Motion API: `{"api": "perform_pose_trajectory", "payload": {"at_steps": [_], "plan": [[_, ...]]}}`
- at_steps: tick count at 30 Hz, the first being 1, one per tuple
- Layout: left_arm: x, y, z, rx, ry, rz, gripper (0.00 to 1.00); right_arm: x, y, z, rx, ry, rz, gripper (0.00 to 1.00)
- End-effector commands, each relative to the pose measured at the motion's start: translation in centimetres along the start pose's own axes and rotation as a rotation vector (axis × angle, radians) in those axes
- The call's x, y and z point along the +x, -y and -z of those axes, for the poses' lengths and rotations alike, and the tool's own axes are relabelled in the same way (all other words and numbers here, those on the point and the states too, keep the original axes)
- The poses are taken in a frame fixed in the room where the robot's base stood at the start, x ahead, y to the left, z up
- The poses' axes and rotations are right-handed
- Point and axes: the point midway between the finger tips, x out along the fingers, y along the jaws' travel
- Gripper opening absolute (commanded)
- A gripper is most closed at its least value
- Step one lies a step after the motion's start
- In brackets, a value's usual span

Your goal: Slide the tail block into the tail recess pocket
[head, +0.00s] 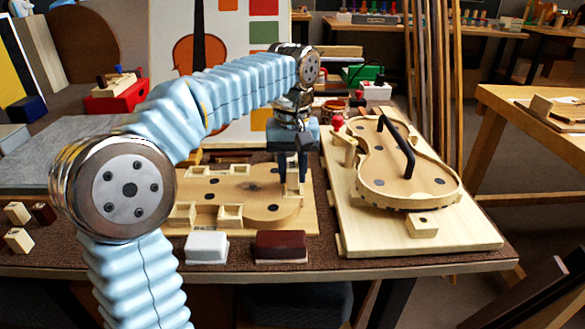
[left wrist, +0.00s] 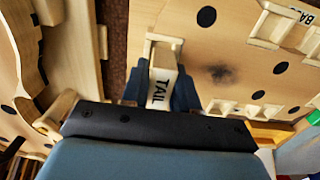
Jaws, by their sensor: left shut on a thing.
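My left gripper (head: 292,181) points down at the right end of the flat wooden mould board (head: 232,187). In the left wrist view the same gripper (left wrist: 163,88) is shut on the pale tail block (left wrist: 163,91), which bears the word TAIL. Dark fingers stand on both sides of the block. The tail recess pocket (left wrist: 161,39), with pale raised walls, shows at the block's far end. The block lines up with the pocket, but I cannot tell how deep it sits. In the head view the fingers hide the block. My right gripper is out of view.
A violin-shaped rib frame with a black handle (head: 398,150) stands on a wooden board to the right. A white box (head: 206,247) and a dark red box (head: 281,246) sit at the front edge. Small blocks (head: 18,239) lie at the left.

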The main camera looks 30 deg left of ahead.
Motion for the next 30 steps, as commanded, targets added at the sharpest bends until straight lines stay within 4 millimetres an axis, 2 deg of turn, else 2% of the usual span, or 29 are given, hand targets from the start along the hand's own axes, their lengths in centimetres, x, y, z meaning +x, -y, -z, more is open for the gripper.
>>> {"api": "perform_pose_trajectory", "payload": {"at_steps": [25,26,30], "plan": [[1.7,0.0,0.0,0.000,0.000,0.000,0.01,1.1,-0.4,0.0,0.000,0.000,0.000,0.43],[1.7,0.0,0.0,0.000,0.000,0.000,0.31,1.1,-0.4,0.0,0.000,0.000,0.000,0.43],[1.6,0.0,0.0,0.000,0.000,0.000,0.52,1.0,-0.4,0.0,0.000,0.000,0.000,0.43]]}}
